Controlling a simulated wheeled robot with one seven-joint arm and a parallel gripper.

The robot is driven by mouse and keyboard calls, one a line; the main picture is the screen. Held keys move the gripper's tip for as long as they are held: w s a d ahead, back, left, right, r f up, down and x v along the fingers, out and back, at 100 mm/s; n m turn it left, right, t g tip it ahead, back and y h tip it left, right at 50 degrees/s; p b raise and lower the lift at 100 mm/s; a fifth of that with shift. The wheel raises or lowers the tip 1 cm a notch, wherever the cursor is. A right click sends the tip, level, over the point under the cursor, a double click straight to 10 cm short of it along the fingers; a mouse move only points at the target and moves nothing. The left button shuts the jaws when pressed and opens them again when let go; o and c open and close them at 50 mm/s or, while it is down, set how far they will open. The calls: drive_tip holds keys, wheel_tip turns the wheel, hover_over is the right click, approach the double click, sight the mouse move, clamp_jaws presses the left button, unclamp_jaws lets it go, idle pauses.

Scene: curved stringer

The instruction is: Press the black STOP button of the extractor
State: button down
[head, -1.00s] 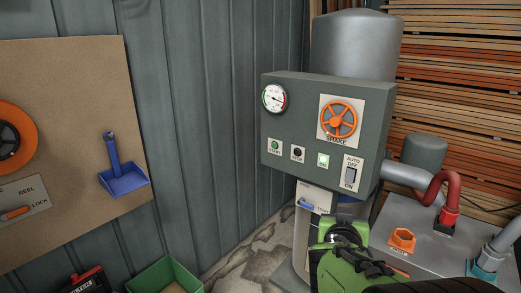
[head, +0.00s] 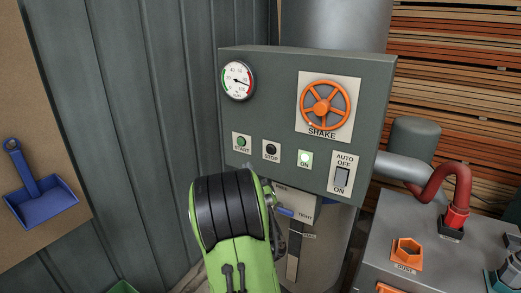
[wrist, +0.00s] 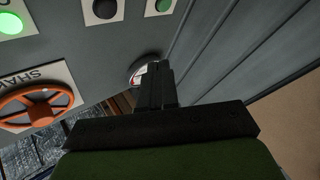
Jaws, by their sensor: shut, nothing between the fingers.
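The grey extractor panel (head: 290,95) fills the middle of the head view. Its black STOP button (head: 271,149) sits on a white plate between the green START button (head: 241,143) and the lit green ON lamp (head: 305,158). In the wrist view, the panel is turned over and the black STOP button (wrist: 104,8) is at the top edge. My gripper (wrist: 160,66) shows there with its fingers shut and empty, over the gauge's edge in the picture. The STOP button is apart from the fingertips in that picture. In the head view my green arm hides the fingers, below the button.
The orange SHAKE wheel (head: 325,104), the AUTO/OFF/ON switch (head: 342,177) and the round gauge (head: 238,81) are on the same panel. A grey bench (head: 400,215) with a red hose (head: 432,190) stands to the right. A corrugated wall (head: 130,90) is at left.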

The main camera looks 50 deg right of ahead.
sight(270, 150)
drive_tip(key=shift+w+d+p, duration=0.2)
drive_tip(key=shift+d+p, duration=1.8)
drive_tip(key=shift+d, duration=0.25)
drive_tip(key=shift+w+d+p, duration=0.2)
drive_tip(key=shift+d+p, duration=1.8)
drive_tip(key=shift+d, duration=0.2)
drive_tip(key=shift+w+d+p, duration=0.1)
drive_tip(key=shift+d+p, duration=0.3)
drive_tip(key=shift+d+p, duration=0.4)
drive_tip(key=shift+p, duration=0.05)
drive_tip(key=shift+a, duration=0.1)
drive_tip(key=shift+a+b, duration=0.75)
drive_tip(key=shift+b, duration=0.1)
